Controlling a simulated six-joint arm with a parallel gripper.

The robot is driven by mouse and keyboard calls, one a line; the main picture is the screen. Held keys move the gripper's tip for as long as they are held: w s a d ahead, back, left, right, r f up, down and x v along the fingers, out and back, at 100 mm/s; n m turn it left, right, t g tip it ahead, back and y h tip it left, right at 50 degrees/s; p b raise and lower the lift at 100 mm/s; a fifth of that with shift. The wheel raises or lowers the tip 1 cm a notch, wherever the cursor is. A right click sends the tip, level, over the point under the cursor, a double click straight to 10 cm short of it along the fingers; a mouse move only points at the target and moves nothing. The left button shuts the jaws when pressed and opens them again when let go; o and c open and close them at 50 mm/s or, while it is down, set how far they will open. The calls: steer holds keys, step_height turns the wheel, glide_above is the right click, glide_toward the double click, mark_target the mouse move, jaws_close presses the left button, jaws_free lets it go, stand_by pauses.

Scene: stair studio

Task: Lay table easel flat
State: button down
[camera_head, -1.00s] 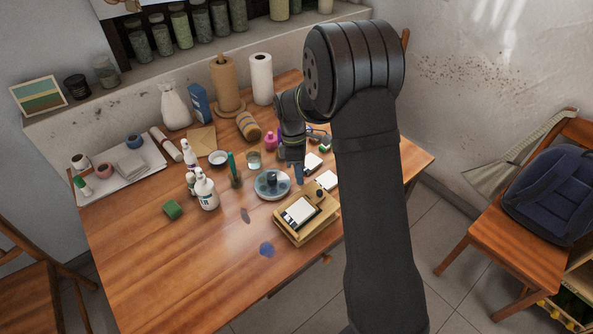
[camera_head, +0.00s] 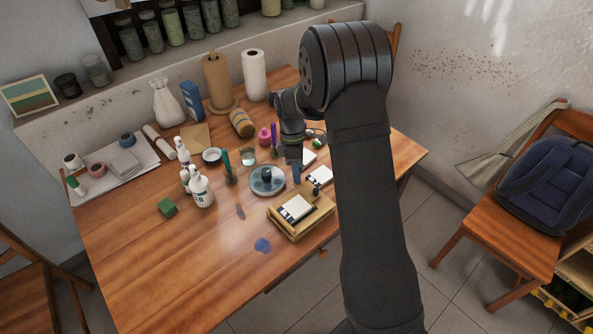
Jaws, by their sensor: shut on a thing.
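A low wooden easel-like frame (camera_head: 273,212) lies near the table's front right edge. A white panel (camera_head: 296,208) with dark marks rests on it, and a small dark knob-like thing (camera_head: 316,191) shows at its back right. I cannot tell its exact tilt. My gripper (camera_head: 297,173) is shut, pointing down just behind the frame, apart from it in the picture. A small blue thing shows at its tips; its shape is too small to make out. My arm hides part of the table to the right.
A round grey dish (camera_head: 257,187) is left of my gripper. White cards (camera_head: 320,176) lie close on its right. The table's front left is clear.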

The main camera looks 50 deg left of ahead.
steer(key=shift+w+f, duration=0.1)
steer(key=shift+w, duration=0.15)
steer(key=c, duration=1.4)
jaws_free()
steer(key=shift+o, duration=0.4)
steer(key=shift+s, duration=0.1)
steer(key=v, duration=1.7)
steer(key=shift+r, duration=0.25)
steer(key=x, duration=1.7)
steer(key=shift+f, duration=0.25)
steer(key=shift+r, duration=0.1)
